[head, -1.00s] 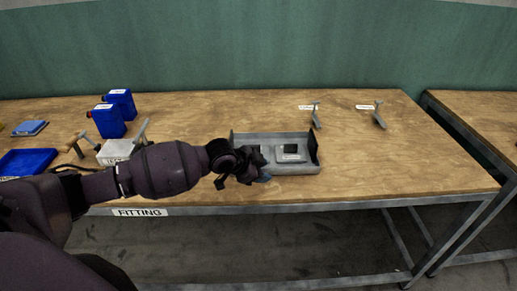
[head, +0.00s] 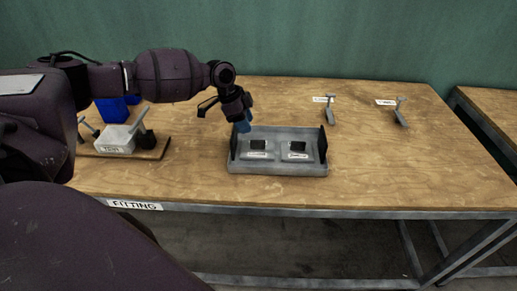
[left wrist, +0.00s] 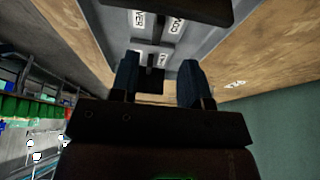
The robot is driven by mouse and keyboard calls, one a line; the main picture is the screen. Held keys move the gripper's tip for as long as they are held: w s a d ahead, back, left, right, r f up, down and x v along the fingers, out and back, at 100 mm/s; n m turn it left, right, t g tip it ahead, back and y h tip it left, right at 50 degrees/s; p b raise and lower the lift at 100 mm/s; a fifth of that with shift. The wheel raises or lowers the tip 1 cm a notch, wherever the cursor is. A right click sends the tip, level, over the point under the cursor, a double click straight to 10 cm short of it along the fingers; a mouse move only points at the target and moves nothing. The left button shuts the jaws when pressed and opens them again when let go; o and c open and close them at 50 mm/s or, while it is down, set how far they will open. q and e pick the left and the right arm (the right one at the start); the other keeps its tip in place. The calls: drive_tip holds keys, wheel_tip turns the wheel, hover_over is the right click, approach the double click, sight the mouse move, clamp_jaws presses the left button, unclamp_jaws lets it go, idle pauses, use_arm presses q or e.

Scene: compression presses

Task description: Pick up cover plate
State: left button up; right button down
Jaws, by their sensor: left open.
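A grey tray (head: 278,168) on the bench holds two grey recessed places, each with a small dark block and a white label: a left block (head: 258,145) and a right block (head: 298,147). The labels are too small to read in the head view, so I cannot tell which is the cover plate. My left gripper (head: 243,123), with blue fingertips, is open and above the tray's back left corner. Its two fingers (left wrist: 158,82) stand apart in the left wrist view, with a dark shape between them.
A grey labelled block (head: 116,139) on a wooden board (head: 150,153) stands left of the tray. A blue container (head: 110,111) is partly hidden behind my arm. Two metal lever-like pieces (head: 330,108) (head: 400,112) stand at back right. The bench right of the tray is clear.

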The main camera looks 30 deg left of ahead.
sight(258, 146)
use_arm(q)
drive_tip(key=x, duration=0.8)
drive_tip(key=shift+w+d+r, duration=0.1)
drive_tip(key=shift+d+r, duration=0.05)
drive_tip(key=shift+d, duration=0.05)
clamp_jaws()
